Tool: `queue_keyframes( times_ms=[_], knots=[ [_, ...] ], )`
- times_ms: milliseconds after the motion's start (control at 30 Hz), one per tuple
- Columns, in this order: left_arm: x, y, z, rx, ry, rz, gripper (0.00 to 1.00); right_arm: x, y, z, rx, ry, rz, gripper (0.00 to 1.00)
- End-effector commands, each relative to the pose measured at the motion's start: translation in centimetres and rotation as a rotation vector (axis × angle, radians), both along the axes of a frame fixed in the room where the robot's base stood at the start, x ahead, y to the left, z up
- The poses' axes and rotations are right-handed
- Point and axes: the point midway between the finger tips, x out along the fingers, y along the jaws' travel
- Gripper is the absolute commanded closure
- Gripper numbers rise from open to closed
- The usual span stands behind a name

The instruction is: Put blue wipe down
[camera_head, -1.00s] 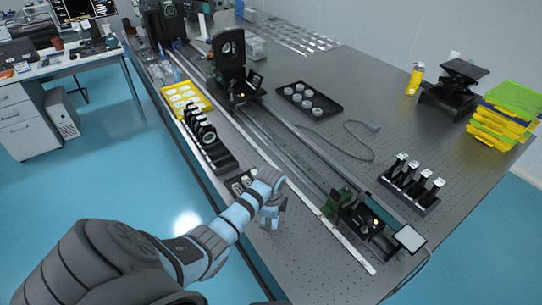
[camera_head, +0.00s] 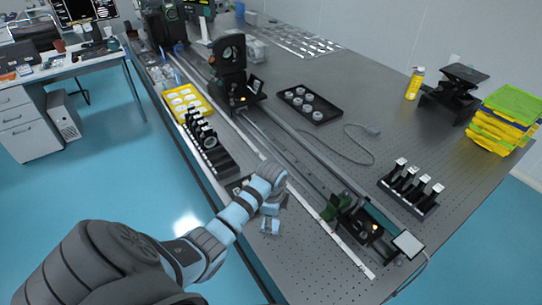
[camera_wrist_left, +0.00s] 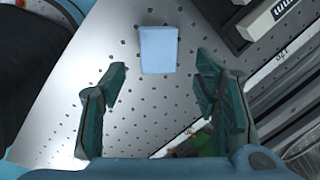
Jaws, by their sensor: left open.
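The blue wipe (camera_wrist_left: 158,50) is a small light-blue block on the perforated tabletop. In the left wrist view it lies at the top centre, beyond the fingertips and between their lines. A gap shows between the gripper and the wipe. My right gripper is in neither view.
A black optics holder (camera_head: 208,150) and a yellow tray (camera_head: 186,101) stand farther along the front edge. A long rail (camera_head: 290,160) runs beside the wipe, with a green-and-black mount (camera_head: 338,206) on it. Bare tabletop (camera_head: 320,262) lies to the lower right.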

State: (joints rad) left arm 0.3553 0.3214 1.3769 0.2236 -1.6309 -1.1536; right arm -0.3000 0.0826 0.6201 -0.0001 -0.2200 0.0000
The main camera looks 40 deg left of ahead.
Motion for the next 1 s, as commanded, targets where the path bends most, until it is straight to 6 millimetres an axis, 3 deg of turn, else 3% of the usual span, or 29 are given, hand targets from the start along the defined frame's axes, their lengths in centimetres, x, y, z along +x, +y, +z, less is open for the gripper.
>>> queue_keyframes(
  times_ms=[33,100,300,867,1000],
  knots=[
    [-0.1,-0.1,2.0,0.001,-0.004,-0.002,0.44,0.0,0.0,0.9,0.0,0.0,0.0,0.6],
    [-0.3,-0.3,3.9,0.0,-0.004,-0.002,0.44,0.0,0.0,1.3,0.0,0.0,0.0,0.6],
    [-0.7,-0.6,7.2,0.0,-0.001,-0.001,0.44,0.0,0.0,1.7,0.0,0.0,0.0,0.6],
    [-0.8,-0.7,7.4,-0.001,0.0,0.0,0.44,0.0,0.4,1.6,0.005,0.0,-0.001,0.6],
    [-2.6,-1.9,5.9,-0.003,-0.018,0.068,0.44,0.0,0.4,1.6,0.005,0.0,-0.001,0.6]
  ],
)
